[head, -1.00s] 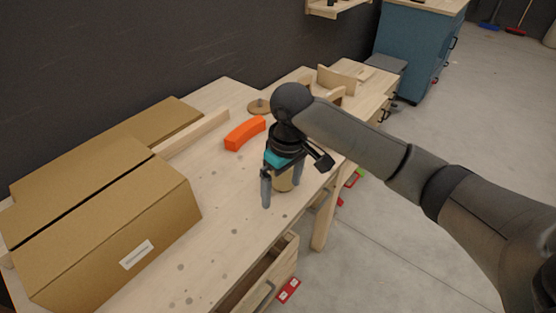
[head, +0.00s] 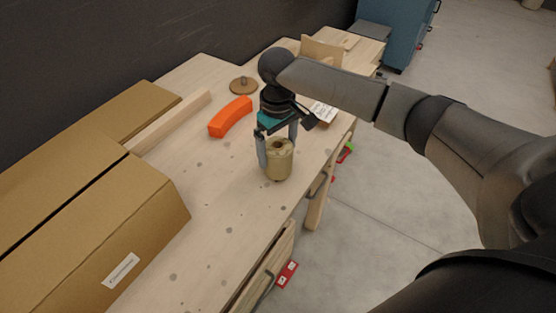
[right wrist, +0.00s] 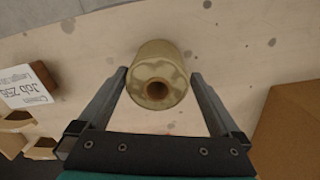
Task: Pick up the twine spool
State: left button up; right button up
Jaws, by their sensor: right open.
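The twine spool (head: 279,161) is a tan cylinder with a hole in its top, standing upright on the wooden bench near its front edge. It also shows in the right wrist view (right wrist: 158,78), between and slightly beyond the fingertips. My right gripper (head: 278,150) is open, with its fingers pointing down, one on each side of the spool. In the right wrist view the fingers (right wrist: 160,76) show gaps to the spool's sides. My left gripper is not in view.
An orange curved block (head: 230,117) and a round wooden piece with a peg (head: 243,85) lie behind the spool. Cardboard boxes (head: 95,235) fill the bench's left. A printed card (head: 323,112) lies right of the gripper. An open drawer (head: 268,270) juts out below.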

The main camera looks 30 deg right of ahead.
jog(key=shift+f, duration=0.3)
notch_tip(320, 180, down, 4)
jog(key=shift+d+r+b, duration=0.15)
jog(key=shift+b, duration=0.65)
jog(key=shift+f, duration=0.55)
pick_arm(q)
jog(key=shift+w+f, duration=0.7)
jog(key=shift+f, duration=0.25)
pick_arm(e)
jog(key=shift+c, duration=0.4)
jog(key=shift+c, duration=1.4)
jog(key=c, duration=0.9)
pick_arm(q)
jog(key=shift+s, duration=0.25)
pick_arm(e)
jog(key=shift+r, duration=0.15)
